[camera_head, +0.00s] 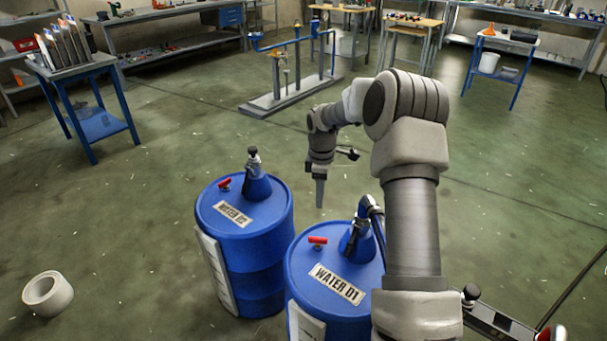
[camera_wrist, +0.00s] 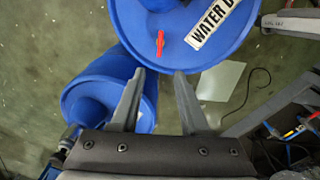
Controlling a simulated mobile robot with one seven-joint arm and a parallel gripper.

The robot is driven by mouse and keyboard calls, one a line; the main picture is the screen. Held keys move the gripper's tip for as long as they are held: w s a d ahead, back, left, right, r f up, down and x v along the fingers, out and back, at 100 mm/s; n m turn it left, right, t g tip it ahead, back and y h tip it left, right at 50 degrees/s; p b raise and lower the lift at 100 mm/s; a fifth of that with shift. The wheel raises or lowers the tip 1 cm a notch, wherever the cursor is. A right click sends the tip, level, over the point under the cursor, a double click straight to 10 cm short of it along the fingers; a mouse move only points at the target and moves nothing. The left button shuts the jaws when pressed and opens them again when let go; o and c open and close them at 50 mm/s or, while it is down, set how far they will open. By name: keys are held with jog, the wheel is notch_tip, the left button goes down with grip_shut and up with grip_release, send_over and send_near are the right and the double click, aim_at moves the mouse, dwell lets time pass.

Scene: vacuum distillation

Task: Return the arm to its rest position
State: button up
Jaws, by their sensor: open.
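My arm rises at the right of the head view and bends over toward the two blue drums. My gripper (camera_head: 320,200) hangs fingers down just behind and above the drums, apart from them. In the wrist view my gripper (camera_wrist: 158,75) shows two grey fingers spread apart with nothing between them. The drum marked WATER 01 (camera_head: 305,280) stands in front, partly hidden by my arm. The second water drum (camera_head: 265,260) stands to its left. Each has a red-handled valve and a blue funnel-shaped fitting on top.
A white tape roll (camera_head: 48,292) lies on the floor at left. A blue-legged table (camera_head: 95,125) stands at upper left. A pipe stand (camera_head: 290,95) is behind my gripper. Benches line the back wall. The green floor between is mostly free.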

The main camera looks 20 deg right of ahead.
jog(key=s+a+r+m+t+p, duration=0.15)
jog(key=s+r, duration=0.25)
jog(key=r, duration=0.4)
jog(key=s+a+r+m+h+p, duration=0.1)
jog(key=s+a+r+m+p, duration=0.2)
jog(key=r, duration=0.6)
jog(key=s+a+r+m+t+p, duration=0.1)
jog(key=s+a+r, duration=0.2)
jog(key=s+r, duration=0.4)
jog(key=s+a+r+m+t+p, duration=0.1)
jog(key=s+r+m+p, duration=0.1)
jog(key=s, duration=0.4)
jog(key=s+a+r+m+t+p, duration=0.1)
jog(key=s+a+r+m+p, duration=0.1)
jog(key=s+r, duration=0.3)
jog(key=s+a+r+m+t+y+p, duration=0.1)
jog(key=s+r+m+p, duration=0.1)
jog(key=s, duration=0.7)
jog(key=shift+a+r+m, duration=0.2)
jog(key=shift+r+m, duration=0.45)
jog(key=shift+r, duration=0.2)
jog(key=shift+s+d, duration=0.1)
jog(key=shift+d, duration=0.15)
